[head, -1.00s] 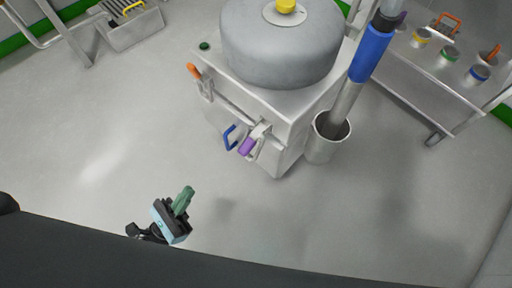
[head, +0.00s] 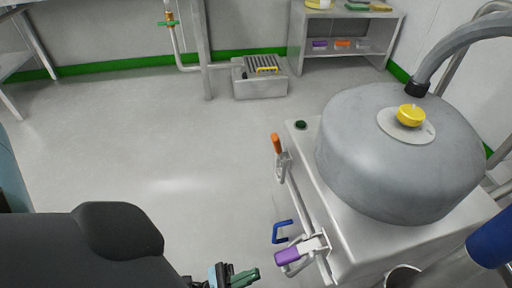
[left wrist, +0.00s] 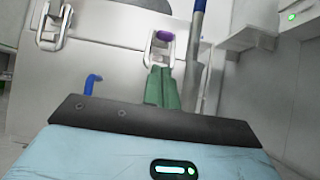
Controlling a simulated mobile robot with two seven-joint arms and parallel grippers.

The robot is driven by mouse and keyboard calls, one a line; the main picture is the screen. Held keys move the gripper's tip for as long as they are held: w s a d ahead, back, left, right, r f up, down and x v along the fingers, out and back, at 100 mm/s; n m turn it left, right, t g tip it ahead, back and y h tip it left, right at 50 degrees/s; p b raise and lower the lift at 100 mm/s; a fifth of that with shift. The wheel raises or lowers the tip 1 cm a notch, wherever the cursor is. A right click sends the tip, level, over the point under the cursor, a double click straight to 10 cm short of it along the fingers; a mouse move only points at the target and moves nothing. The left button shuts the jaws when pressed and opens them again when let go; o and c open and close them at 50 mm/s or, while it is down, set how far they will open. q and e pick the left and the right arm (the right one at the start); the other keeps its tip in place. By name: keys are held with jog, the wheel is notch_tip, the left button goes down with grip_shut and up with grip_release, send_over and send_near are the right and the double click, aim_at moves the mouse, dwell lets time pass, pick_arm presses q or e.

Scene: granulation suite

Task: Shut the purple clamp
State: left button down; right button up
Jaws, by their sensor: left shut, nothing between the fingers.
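The purple clamp (head: 288,256) sits on the side of the white machine housing. Its purple grip sticks out from a pale metal bracket in the head view. In the left wrist view the purple end (left wrist: 165,36) shows at the top of a metal loop, straight beyond my fingers. My left gripper (head: 246,277) has green fingers, shut and empty, to the left of and below the clamp in the head view. The fingers (left wrist: 162,88) overlap the clamp's lower part in the left wrist view; I cannot tell if they touch it. My right gripper is not in view.
A blue handle (head: 283,232) sits beside the clamp, and an orange-tipped lever (head: 277,144) stands further along the same side. A large grey drum (head: 365,150) with a yellow knob tops the housing. The floor to the left is clear.

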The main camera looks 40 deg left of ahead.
aim_at(276, 263)
pick_arm(q)
jog(key=shift+b+x, duration=0.5)
jog(key=shift+x, duration=3.65)
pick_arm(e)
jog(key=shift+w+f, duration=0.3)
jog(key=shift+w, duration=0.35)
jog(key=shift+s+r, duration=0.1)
pick_arm(q)
jog(key=shift+s+a+r+p, duration=0.1)
jog(key=shift+s+r+p, duration=0.1)
jog(key=shift+p, duration=0.45)
jog(key=shift+g, duration=0.3)
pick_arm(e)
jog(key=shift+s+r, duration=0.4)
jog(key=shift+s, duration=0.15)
